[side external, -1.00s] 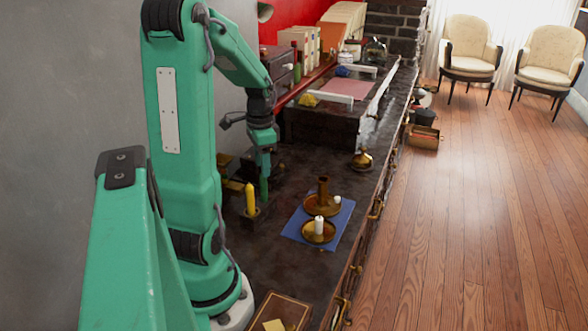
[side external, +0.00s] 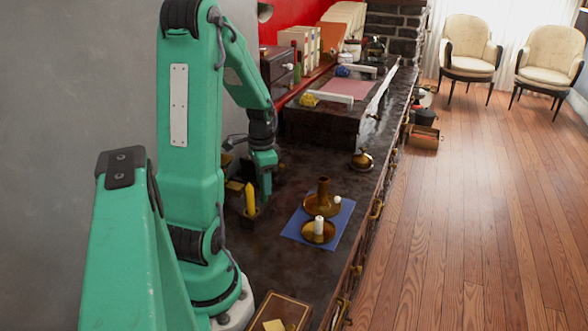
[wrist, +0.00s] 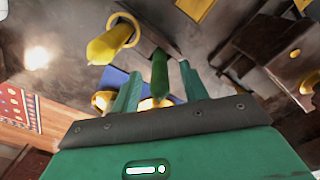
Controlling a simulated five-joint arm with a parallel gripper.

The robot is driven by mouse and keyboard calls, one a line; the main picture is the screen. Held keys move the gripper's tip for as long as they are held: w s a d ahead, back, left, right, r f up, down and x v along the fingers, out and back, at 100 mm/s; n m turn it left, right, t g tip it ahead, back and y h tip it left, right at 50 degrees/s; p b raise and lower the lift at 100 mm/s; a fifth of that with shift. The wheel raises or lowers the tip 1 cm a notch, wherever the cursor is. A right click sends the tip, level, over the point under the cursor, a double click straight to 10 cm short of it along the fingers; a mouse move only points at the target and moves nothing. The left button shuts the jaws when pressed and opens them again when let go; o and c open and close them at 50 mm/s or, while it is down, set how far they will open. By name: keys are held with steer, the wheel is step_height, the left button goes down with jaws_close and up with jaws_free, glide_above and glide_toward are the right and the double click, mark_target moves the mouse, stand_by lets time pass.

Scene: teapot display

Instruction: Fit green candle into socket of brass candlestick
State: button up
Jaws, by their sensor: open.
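In the wrist view the green candle (wrist: 160,78) stands between the two fingers of my open gripper (wrist: 161,68), with a gap visible at least on its right side. In the side view my gripper (side external: 265,190) is low behind the yellow candle, and I cannot separate the green candle from its green fingers. The brass candlestick (side external: 323,186), a dish with an upright tube, stands on a blue mat (side external: 292,229) to the right of my gripper. Its socket looks empty from the side.
A yellow candle (side external: 250,198) stands upright just in front of my gripper; it also shows in the wrist view (wrist: 108,46). A small brass dish (side external: 318,238) with a white candle shares the mat. A brass bell-like object (side external: 362,160) stands farther back. Dark counter is bare between them.

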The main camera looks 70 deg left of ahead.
steer(key=shift+c, duration=0.4)
jaws_close()
steer(key=shift+r, duration=0.1)
steer(key=shift+r, duration=0.75)
steer(key=w+d+r, duration=0.4)
steer(key=d+r, duration=0.5)
steer(key=d, duration=0.1)
steer(key=shift+w+d+r, duration=0.2)
steer(key=shift+w+d, duration=0.05)
steer(key=shift+d, duration=0.15)
